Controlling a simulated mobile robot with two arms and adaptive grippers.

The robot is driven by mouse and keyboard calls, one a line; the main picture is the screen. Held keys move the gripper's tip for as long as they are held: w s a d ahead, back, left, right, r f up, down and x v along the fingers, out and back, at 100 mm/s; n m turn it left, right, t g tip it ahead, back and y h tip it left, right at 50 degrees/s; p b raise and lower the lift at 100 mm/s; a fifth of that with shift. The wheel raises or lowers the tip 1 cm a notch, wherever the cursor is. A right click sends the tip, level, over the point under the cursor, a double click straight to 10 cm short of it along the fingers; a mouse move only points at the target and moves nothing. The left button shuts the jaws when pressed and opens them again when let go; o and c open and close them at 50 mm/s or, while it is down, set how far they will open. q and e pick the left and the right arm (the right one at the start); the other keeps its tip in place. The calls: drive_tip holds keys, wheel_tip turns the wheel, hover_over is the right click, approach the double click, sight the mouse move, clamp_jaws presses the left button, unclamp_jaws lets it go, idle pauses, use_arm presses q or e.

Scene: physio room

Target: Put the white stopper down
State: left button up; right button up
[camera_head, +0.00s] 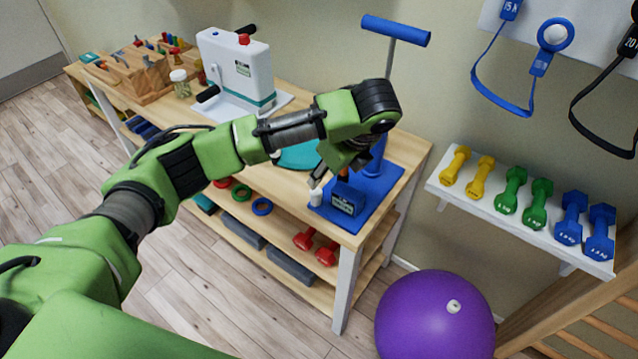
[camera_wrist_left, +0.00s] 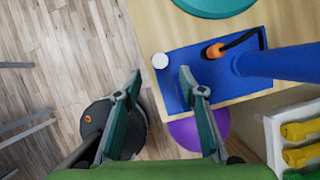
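The small white stopper (camera_head: 316,197) stands at the near left corner of the blue mat (camera_head: 377,209) on the wooden table. In the left wrist view the stopper (camera_wrist_left: 160,61) shows as a white disc at the corner of the mat (camera_wrist_left: 178,92). My left gripper (camera_head: 318,180) is just above it in the head view. In the left wrist view its two fingers (camera_wrist_left: 160,72) are spread, with the stopper centred in the gap just past the tips and a gap on each side. My right gripper is in neither view.
A purple ball (camera_head: 435,325) with a white plug (camera_head: 453,306) is on the floor. A dumbbell shelf (camera_head: 525,215) is at right.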

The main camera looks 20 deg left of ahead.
use_arm(q)
drive_tip(key=shift+v, duration=1.6)
